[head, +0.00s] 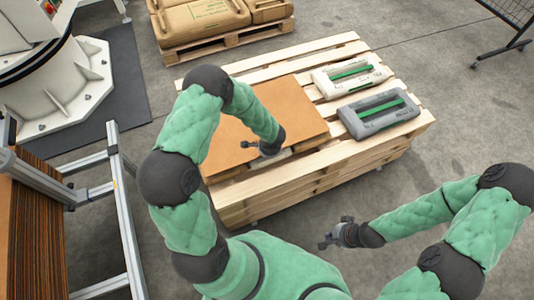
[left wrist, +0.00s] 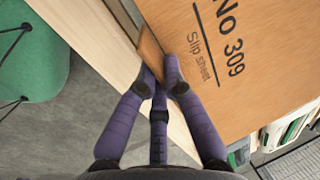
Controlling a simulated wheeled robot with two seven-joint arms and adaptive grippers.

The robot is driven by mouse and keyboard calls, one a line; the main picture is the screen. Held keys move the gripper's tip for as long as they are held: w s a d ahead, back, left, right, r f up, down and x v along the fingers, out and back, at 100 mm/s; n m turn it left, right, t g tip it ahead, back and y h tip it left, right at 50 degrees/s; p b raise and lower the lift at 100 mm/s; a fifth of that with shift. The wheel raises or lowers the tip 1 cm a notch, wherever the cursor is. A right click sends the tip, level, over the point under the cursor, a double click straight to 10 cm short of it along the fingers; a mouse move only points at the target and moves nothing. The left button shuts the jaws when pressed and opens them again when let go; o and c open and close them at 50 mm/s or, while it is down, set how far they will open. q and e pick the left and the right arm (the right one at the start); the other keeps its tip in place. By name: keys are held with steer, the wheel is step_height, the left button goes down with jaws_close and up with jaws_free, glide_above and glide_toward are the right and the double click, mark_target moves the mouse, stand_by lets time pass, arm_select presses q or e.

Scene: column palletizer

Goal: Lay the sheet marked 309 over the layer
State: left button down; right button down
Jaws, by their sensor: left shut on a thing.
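The brown sheet (head: 290,103) lies about flat over the left part of the pallet stack; what is under it is mostly hidden. In the left wrist view the sheet (left wrist: 270,75) carries the print "No 309" and "Slip sheet". My left gripper (head: 257,149) is at the sheet's near edge. In the left wrist view my left gripper (left wrist: 159,82) is shut on a tab at that edge. Two cases with green strips, one white (head: 350,77) and one grey (head: 379,114), stand uncovered right of the sheet. My right gripper (head: 335,234) is empty, its fingers apart, in front of the stack.
The wooden pallet stack (head: 330,165) bears the cases and sheet. A metal rack (head: 125,215) with a brown sheet stack (head: 35,235) stands at left. Brown sacks (head: 205,20) lie on another pallet behind. A wire mesh stand (head: 510,15) is at far right.

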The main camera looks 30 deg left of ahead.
arm_select(q)
steer(key=shift+f+b, duration=0.3)
steer(key=shift+f, duration=0.75)
stand_by(0.6)
steer(key=c, duration=1.3)
jaws_free()
steer(key=shift+r, duration=0.1)
steer(key=v, duration=1.1)
steer(key=shift+d+r, duration=0.15)
steer(key=shift+r, duration=0.25)
steer(key=shift+s+d+f+n+g+h+p, duration=0.25)
steer(key=shift+s+d+f+n+h+p, duration=0.9)
steer(key=shift+s+d+n, duration=1.25)
steer(key=shift+s+d+f+n+g+h+p, duration=0.3)
steer(key=shift+s+d+f+n+h+p, duration=0.85)
steer(key=shift+s, duration=2.1)
steer(key=shift+s+d+f+n+g+h+p, duration=0.3)
steer(key=shift+s+d+n+h+p, duration=0.5)
steer(key=shift+s+d+n+p, duration=1.4)
